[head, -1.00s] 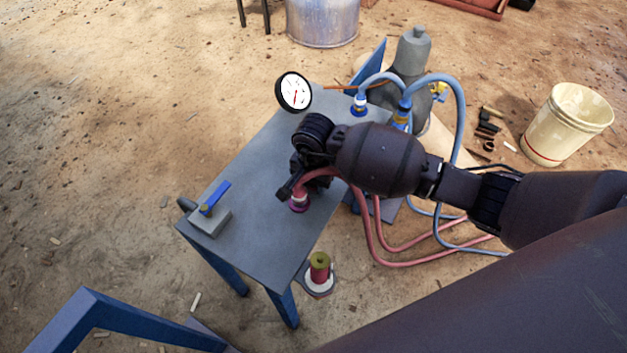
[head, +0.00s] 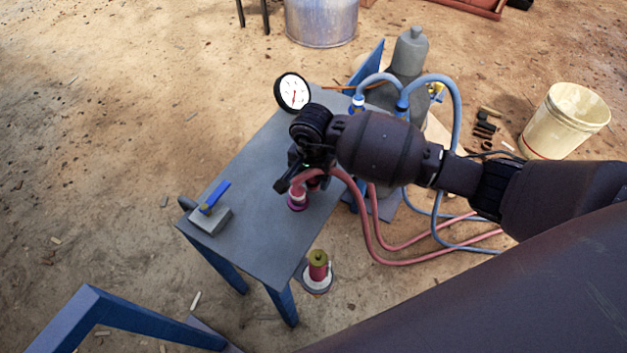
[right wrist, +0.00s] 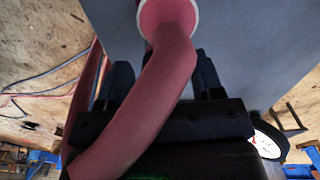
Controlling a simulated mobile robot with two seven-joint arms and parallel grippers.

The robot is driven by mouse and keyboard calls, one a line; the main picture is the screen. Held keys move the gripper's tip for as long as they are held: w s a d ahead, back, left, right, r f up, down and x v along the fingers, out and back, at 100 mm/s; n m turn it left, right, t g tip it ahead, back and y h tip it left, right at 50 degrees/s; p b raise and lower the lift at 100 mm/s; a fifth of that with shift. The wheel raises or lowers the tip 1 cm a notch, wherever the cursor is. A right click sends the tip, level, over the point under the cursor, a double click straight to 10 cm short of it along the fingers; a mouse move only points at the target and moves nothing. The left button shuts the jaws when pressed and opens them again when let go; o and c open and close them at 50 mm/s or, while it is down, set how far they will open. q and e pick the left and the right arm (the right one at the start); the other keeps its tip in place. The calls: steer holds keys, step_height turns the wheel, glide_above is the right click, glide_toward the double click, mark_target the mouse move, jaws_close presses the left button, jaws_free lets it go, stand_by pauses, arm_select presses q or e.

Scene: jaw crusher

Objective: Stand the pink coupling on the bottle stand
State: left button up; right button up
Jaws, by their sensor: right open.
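The pink coupling (head: 297,202), with a white and magenta collar, is at the end of a thick pink hose and sits over the grey table top (head: 262,228). My right gripper (head: 301,183) is at the hose just behind the collar. In the right wrist view its two dark fingers (right wrist: 163,80) are apart, on either side of the pink hose, and the collar (right wrist: 168,12) lies beyond the fingertips. A red bottle-like piece with an olive top (head: 318,265) stands on a small round grey holder (head: 317,286) beside the table. I cannot tell whether that holder is the bottle stand.
A blue-handled block (head: 211,212) sits at the table's left corner. A round gauge (head: 293,92), blue hoses (head: 457,120) and a grey gas bottle (head: 409,55) are at the back. A cream bucket (head: 565,122) stands at right. The table's front middle is clear.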

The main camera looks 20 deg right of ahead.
step_height(320, 180, up, 8)
steer(key=shift+r+p, duration=0.1)
steer(key=shift+p, duration=0.75)
steer(key=shift+r, duration=0.65)
